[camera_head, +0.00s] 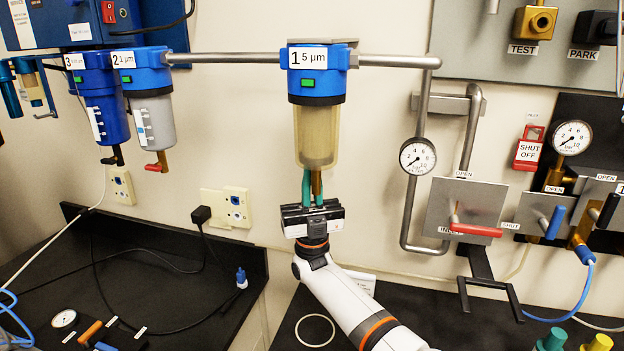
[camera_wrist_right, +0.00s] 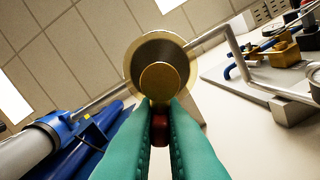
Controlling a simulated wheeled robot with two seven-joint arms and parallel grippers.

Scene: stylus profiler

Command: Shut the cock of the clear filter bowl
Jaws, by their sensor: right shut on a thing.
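The clear filter bowl (camera_head: 316,135) is yellowish and hangs under the blue head marked 1, 5 µm. A brass drain cock (camera_head: 316,182) points down from its base. My right gripper (camera_head: 312,190) reaches up from below, its green fingers at the cock. In the right wrist view the bowl (camera_wrist_right: 143,52) is seen from beneath, with the round brass end of the cock (camera_wrist_right: 159,82). The green fingers of the right gripper (camera_wrist_right: 160,112) are shut on the red lever (camera_wrist_right: 160,130), which is mostly hidden between them. My left gripper is not in view.
Filters 2 (camera_head: 153,122) and 3 (camera_head: 107,118) hang to the left; filter 2 has a red lever (camera_head: 155,167). A pressure gauge (camera_head: 417,156) and a panel with a red handle (camera_head: 475,230) are to the right. The space around the bowl is free.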

